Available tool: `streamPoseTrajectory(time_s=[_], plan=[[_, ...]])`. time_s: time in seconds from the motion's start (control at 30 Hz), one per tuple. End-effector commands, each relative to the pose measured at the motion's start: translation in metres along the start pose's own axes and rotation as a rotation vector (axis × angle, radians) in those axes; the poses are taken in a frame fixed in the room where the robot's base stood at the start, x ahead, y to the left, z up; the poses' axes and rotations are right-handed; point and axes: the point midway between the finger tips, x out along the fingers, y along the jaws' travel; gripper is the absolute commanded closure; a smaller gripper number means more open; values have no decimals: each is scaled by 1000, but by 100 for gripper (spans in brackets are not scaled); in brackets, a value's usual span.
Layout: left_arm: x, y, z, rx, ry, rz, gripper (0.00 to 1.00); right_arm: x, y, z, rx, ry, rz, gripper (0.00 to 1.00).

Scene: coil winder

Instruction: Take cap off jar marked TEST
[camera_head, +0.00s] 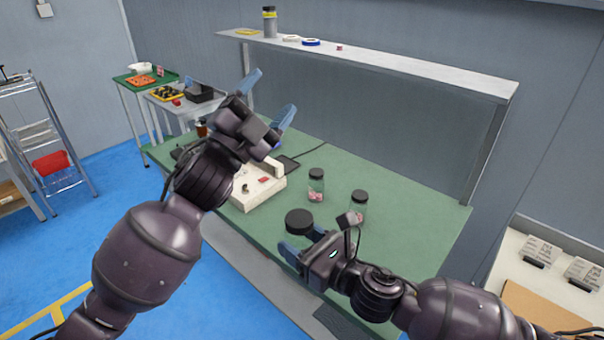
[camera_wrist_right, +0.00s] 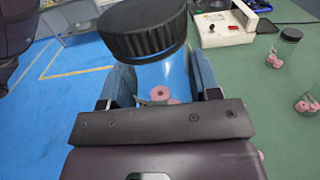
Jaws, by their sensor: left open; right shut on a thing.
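My right gripper (camera_head: 302,243) is shut on a clear jar (camera_wrist_right: 178,76) with pink rolls inside, low over the green table. A wide black ribbed cap (camera_wrist_right: 145,30) sits on top of this jar; it also shows in the head view (camera_head: 299,221). Two more black-capped jars with pink contents stand on the table, one further back (camera_head: 316,186) and one to its right (camera_head: 358,205). No TEST marking is readable on any jar. My left gripper (camera_head: 267,98) is open and empty, raised in the air, away from the jars.
A white box-like device (camera_head: 258,192) stands on the green table (camera_head: 410,220) left of the jars. A grey shelf (camera_head: 400,66) spans the back, with a yellow-banded canister (camera_head: 269,22) and tape rolls. The table's right part is clear. A pale side bench (camera_head: 545,280) is at right.

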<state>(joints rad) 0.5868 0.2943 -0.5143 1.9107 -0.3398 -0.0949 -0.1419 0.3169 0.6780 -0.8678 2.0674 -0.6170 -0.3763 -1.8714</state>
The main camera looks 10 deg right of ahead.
Motion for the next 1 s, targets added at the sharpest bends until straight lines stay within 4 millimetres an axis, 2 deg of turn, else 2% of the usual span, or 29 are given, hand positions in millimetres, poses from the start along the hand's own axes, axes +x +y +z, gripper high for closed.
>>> streamPoseTrajectory(time_s=[0.03,0.1,0.3,0.43,0.6,0.8,0.9,1.0], plan=[[14,-4,-18,66,66,2,27,0,0,0,0,-1,0,100],[28,-7,-40,162,152,2,27,0,0,0,0,-1,0,100],[57,-8,-106,463,417,-9,27,0,0,0,0,-1,0,100],[66,-1,-146,680,604,-26,27,0,0,0,0,-1,0,100],[68,16,-193,986,873,-66,27,0,0,0,0,-1,0,100],[56,47,-228,1386,1247,-143,27,0,0,0,0,-1,0,100],[45,67,-231,1593,1467,-195,27,0,0,0,0,-1,0,100],[32,84,-224,1770,1694,-252,27,0,0,0,0,-1,0,100]])
